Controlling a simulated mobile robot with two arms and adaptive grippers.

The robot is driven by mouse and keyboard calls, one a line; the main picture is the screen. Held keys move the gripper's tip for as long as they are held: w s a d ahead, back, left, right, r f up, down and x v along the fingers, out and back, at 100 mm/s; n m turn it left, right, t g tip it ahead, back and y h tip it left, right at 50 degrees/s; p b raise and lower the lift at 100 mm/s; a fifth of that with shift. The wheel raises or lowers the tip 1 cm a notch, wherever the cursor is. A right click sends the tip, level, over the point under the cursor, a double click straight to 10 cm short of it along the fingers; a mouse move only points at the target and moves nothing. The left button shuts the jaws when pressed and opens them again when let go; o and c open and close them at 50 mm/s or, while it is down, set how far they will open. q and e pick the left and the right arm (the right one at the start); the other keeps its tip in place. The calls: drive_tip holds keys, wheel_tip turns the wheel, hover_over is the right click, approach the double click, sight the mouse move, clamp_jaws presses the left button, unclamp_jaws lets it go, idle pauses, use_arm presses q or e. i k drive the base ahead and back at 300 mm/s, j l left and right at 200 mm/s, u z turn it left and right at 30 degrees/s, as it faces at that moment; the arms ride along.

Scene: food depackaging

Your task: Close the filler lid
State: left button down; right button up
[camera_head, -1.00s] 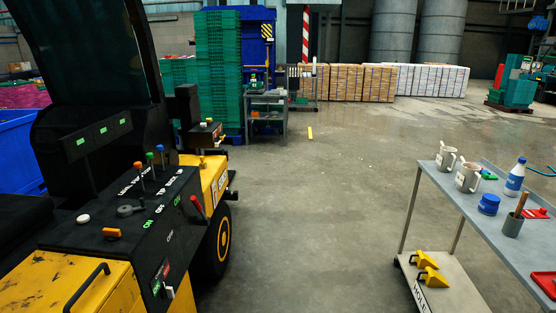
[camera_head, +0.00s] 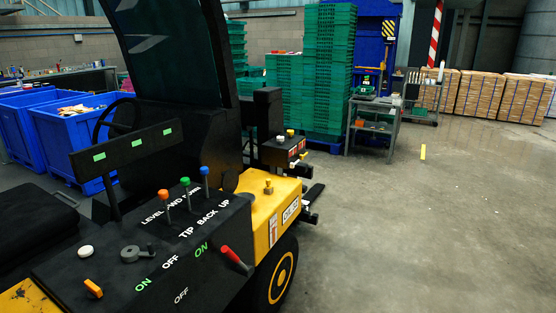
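A yellow and black forklift-like vehicle (camera_head: 258,230) fills the left and middle of the head view. Its black panel carries an orange-knobbed lever (camera_head: 163,197), a green-knobbed lever (camera_head: 186,185), a blue-knobbed lever (camera_head: 205,175) and a red-handled lever (camera_head: 235,259). A grey round fitting with a short arm (camera_head: 131,253) sits on the panel's flat top. A small brass-coloured fitting (camera_head: 268,187) stands on the yellow body. I cannot tell which part, if any, is the filler lid. Neither of my grippers is in view.
Blue bins (camera_head: 56,140) stand at the left, behind the vehicle. Tall stacks of green crates (camera_head: 330,70) and a grey trolley (camera_head: 372,128) are behind it. Palletised boxes (camera_head: 487,96) line the back right. The concrete floor (camera_head: 440,220) at the right is open.

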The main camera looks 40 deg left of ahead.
sight(231, 180)
drive_tip(key=i+u, duration=0.2)
drive_tip(key=i, duration=0.6)
drive_tip(key=i+l+u, duration=0.1)
drive_tip(key=i+u, duration=0.15)
drive_tip(key=i, duration=0.55)
drive_tip(key=i+u, duration=0.5)
drive_tip(key=i+l+u, duration=0.3)
drive_tip(key=u, duration=0.15)
drive_tip(key=i, duration=0.1)
